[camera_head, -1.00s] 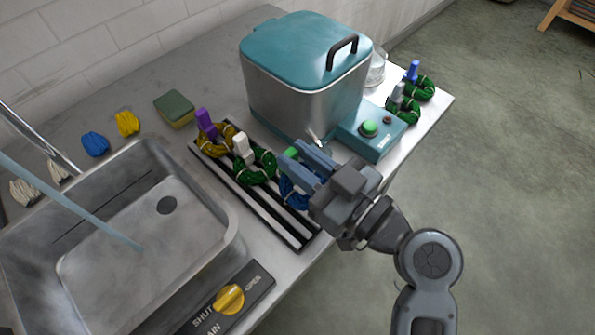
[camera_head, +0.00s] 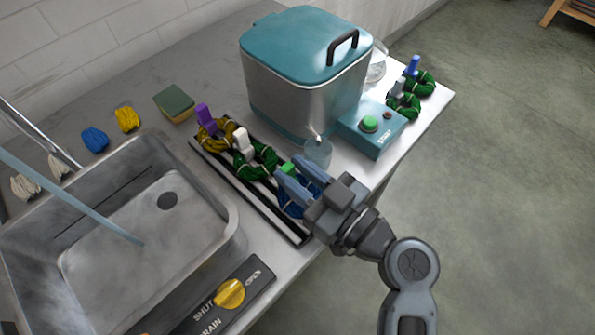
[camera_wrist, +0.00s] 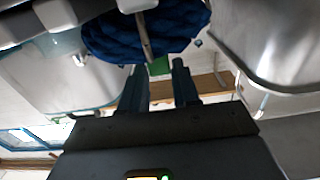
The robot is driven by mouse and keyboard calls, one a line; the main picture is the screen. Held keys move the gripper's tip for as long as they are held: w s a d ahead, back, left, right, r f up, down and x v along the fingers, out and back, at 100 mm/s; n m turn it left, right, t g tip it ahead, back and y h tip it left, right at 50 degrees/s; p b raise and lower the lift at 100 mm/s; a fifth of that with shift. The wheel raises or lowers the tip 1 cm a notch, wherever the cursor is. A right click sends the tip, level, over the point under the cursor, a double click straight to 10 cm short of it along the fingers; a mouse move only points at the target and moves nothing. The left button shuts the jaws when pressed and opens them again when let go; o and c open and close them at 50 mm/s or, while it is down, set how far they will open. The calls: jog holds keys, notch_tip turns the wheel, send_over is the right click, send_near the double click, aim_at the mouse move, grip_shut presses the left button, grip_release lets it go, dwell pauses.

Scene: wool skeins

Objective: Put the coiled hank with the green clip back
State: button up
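The blue coiled hank (camera_head: 287,208) with the green clip (camera_head: 287,168) is at the near end of the black-and-white striped rack (camera_head: 268,220). My gripper (camera_head: 288,165) comes in from the right, with its fingers on either side of the green clip and closed on it. In the wrist view the dark blue coil (camera_wrist: 125,42) with a pale tie fills the top, and the green clip (camera_wrist: 158,67) shows between the two fingertips (camera_wrist: 160,72). Whether the coil rests on the rack is hidden by the fingers.
On the rack are a green hank with a white clip (camera_head: 258,160) and a yellow hank with a purple clip (camera_head: 212,135). A clear cup (camera_head: 318,152) stands close behind my gripper, by the teal-lidded machine (camera_head: 305,85). The sink (camera_head: 225,235) lies left.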

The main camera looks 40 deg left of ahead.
jog(key=o, duration=0.3)
jog(key=shift+r, duration=0.15)
jog(key=shift+d, duration=0.3)
jog(key=d+b, duration=0.1)
jog(key=d, duration=0.6)
jog(key=s+d+b, duration=0.1)
jog(key=d, duration=0.3)
jog(key=shift+d+b, duration=0.2)
jog(key=shift+b, duration=0.15)
